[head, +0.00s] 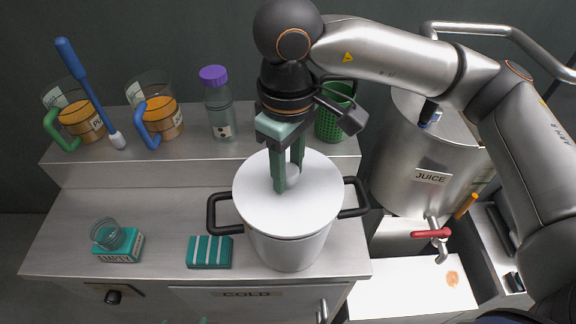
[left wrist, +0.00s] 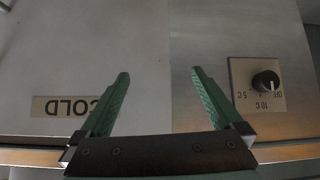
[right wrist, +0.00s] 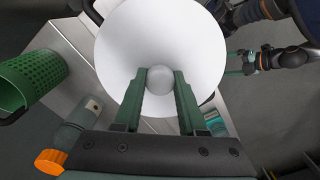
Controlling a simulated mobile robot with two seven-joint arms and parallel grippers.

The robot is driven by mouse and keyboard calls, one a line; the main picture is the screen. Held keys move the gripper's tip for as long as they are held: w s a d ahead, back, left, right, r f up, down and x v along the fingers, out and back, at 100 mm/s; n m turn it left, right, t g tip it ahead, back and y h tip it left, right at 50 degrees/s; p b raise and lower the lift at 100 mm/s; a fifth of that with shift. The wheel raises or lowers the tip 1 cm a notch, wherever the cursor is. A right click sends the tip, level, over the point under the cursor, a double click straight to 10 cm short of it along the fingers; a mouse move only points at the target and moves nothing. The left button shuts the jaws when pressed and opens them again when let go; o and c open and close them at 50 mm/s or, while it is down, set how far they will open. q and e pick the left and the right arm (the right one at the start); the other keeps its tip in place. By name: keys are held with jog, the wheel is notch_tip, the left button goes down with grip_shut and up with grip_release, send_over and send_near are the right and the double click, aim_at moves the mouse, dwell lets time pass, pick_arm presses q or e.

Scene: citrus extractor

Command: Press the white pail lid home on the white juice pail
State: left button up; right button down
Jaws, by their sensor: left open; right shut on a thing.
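The white pail lid (head: 318,205) is a round white disc covering the mouth of the white juice pail (head: 290,252). It looks level; I cannot tell whether its rim is fully seated. My right gripper (head: 288,178) points down from above, shut on the lid's round knob. The right wrist view shows the knob (right wrist: 160,80) between the green fingers, with the lid (right wrist: 190,40) around it. The pail stands on the steel counter, black handles on both sides. My left gripper barely shows at the head view's bottom edge. It is open and empty (left wrist: 158,80), facing the counter's cold drawer front.
Jugs, a purple-capped bottle (head: 218,105) and a green basket (head: 333,120) stand on the shelf behind. The JUICE tank (head: 425,160) with a red-handled tap is right.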

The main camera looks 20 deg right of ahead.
jog(key=shift+f+b, duration=0.6)
jog(key=shift+b, duration=0.1)
jog(key=shift+c, duration=2)
grip_release()
